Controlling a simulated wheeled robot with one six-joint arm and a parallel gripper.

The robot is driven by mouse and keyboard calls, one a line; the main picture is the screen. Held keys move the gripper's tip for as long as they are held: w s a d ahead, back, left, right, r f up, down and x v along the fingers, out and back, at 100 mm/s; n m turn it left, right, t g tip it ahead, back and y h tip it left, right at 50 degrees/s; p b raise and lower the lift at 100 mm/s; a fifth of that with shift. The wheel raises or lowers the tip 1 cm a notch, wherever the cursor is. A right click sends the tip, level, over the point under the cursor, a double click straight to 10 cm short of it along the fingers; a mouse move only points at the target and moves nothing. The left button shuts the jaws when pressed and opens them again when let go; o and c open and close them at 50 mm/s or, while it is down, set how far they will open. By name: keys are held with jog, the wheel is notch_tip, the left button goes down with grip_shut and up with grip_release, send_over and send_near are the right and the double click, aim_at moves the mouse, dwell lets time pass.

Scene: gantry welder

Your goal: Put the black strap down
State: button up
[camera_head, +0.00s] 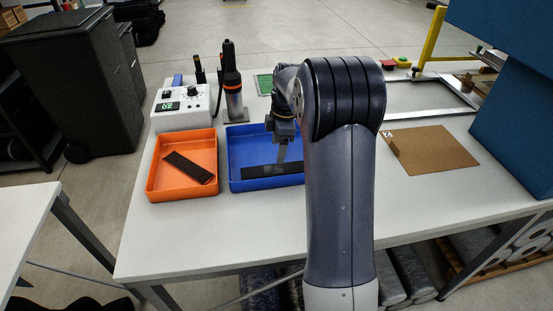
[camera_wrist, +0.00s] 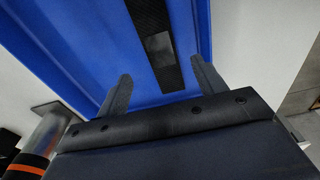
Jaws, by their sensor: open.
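A black strap (camera_head: 262,172) lies along the near side of the blue tray (camera_head: 237,150). In the wrist view the strap (camera_wrist: 145,18) runs between my two fingers, with a lighter grey patch on it. My gripper (camera_head: 281,157) is over the blue tray, at the strap. In the wrist view my gripper (camera_wrist: 160,72) is open, one finger on each side of the strap, with gaps between. I cannot tell how far above the tray floor the fingertips are. My arm hides the right end of the blue tray in the head view.
An orange tray (camera_head: 153,178) to the left holds another dark strip (camera_head: 188,167). Behind stand a white control box (camera_head: 182,108) and a hot-air tool (camera_head: 232,80). A brown board (camera_head: 435,150) lies right of my arm. The front of the white table (camera_head: 210,235) is clear.

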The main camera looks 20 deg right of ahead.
jog(key=r, duration=0.5)
jog(key=shift+d+r, duration=0.15)
jog(key=shift+d, duration=0.15)
jog(key=shift+c, duration=0.5)
